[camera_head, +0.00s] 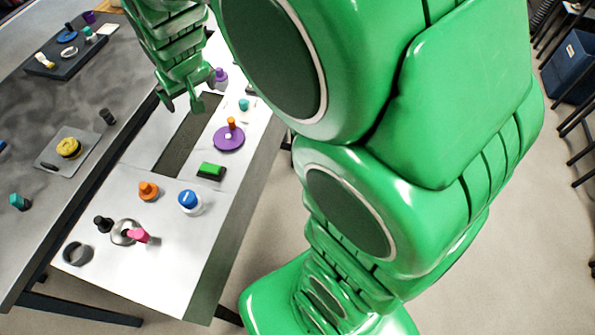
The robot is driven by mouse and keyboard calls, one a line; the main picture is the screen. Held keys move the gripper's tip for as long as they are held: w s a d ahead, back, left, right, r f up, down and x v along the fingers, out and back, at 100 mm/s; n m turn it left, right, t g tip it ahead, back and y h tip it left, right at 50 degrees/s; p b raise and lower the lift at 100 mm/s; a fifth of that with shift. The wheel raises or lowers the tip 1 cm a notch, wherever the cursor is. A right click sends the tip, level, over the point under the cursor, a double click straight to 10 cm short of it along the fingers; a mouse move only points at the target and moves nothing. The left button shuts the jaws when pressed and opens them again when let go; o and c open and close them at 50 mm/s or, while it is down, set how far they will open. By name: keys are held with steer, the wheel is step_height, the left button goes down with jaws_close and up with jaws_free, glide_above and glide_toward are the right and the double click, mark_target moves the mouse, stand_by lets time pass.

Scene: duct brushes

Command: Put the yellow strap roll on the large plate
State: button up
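The yellow strap roll (68,148) lies on a flat grey square plate (84,159) on the dark table at the left; a small dark piece lies beside it on the same plate. I cannot tell for certain whether this grey plate is the large plate.
A dark tray (68,65) with several small items stands at the far left. Orange, blue (189,201), pink and black pieces, and a grey ring (77,254), stand on the near white surface. A green block (211,170) lies nearby. My arm hides much of the right.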

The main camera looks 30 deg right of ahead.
steer(key=s+d+r+m+g, duration=0.1)
steer(key=s+d+r+g, duration=0.1)
steer(key=s, duration=1.4)
steer(key=s+d+r+g, duration=0.2)
steer(key=s+d+g, duration=0.2)
steer(key=s, duration=1.3)
steer(key=d, duration=0.3)
steer(key=shift+d+r+m+g, duration=0.2)
steer(key=shift+m+g, duration=0.1)
steer(key=shift+m, duration=0.1)
